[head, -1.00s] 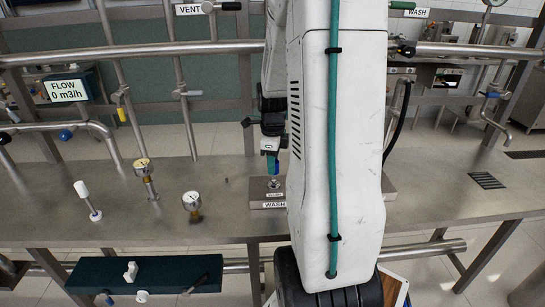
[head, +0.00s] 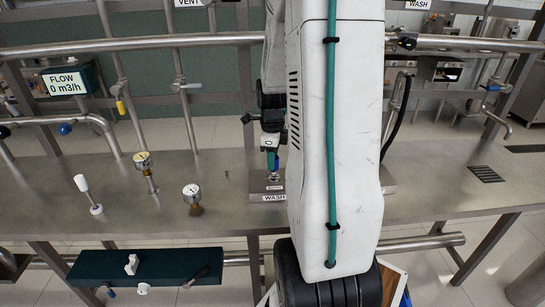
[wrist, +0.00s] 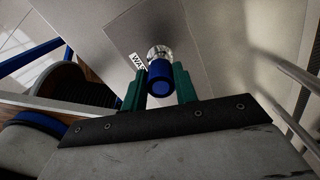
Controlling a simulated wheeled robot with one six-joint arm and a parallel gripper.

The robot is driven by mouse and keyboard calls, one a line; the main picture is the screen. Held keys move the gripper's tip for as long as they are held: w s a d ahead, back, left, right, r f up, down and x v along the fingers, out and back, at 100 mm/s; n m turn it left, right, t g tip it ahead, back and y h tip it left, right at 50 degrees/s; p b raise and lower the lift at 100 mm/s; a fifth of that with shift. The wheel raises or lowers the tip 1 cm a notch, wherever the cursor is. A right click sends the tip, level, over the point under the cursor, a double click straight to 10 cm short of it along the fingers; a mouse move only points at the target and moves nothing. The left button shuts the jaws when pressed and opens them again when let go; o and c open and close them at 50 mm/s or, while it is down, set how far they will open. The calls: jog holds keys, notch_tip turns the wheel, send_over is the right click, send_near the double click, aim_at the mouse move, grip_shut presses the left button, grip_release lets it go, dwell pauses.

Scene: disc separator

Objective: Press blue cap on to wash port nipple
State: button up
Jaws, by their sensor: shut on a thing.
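The blue cap (wrist: 160,80) is held between the two green fingers of my gripper (wrist: 159,88), which are shut on it. In the head view the cap (head: 272,160) shows below my gripper (head: 271,152). The wash port nipple (wrist: 158,52) is shiny and partly hidden behind the cap in the wrist view. In the head view the nipple (head: 274,179) stands on a steel block with a WASH label (head: 273,198), right under the cap. I cannot tell whether cap and nipple touch.
My white arm link hides the right part of the block. Two pressure gauges (head: 192,190) (head: 143,160) and a white-handled valve (head: 88,193) stand left on the steel bench (head: 440,190). A pipe rail (head: 150,43) crosses behind. A dark green tray (head: 165,264) hangs at the front.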

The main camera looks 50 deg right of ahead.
jog(key=shift+f, duration=0.4)
jog(key=shift+f, duration=0.9)
jog(key=o, duration=1.2)
jog(key=shift+f, duration=0.1)
jog(key=shift+c, duration=0.2)
notch_tip(320, 180, up, 12)
jog(key=shift+f, duration=0.1)
